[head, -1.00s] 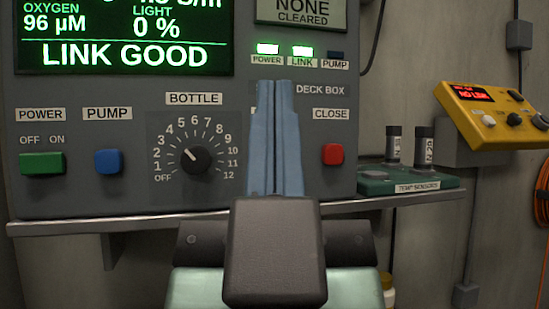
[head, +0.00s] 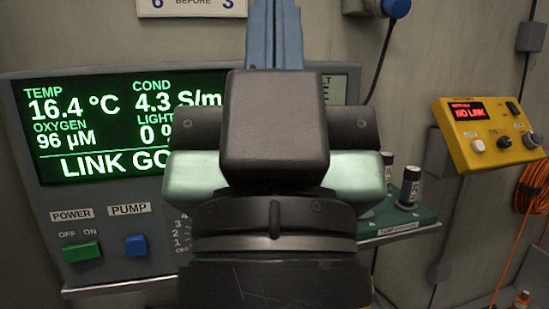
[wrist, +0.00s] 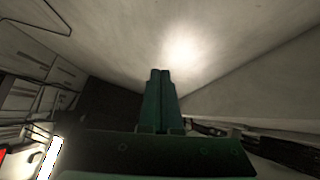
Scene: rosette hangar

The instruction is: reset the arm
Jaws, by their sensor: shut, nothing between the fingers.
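My gripper (head: 274,35) is raised in front of the control panel in the head view. Its blue-grey fingers are shut with nothing between them and point up, and their tips run out of the top of the picture. In the wrist view the shut fingers (wrist: 158,95) point at a bare pale surface with a bright light spot. My arm and gripper body cover the middle and right of the control panel (head: 110,185), including most of the bottle dial. The panel screen (head: 100,150) stays partly readable.
A green power switch (head: 82,251) and a blue pump button (head: 136,245) show at lower left. A green rack (head: 400,222) with dark-capped vials stands right of my arm. A yellow box (head: 487,135) reading NO LINK hangs on the right wall, with an orange cable (head: 530,190) beside it.

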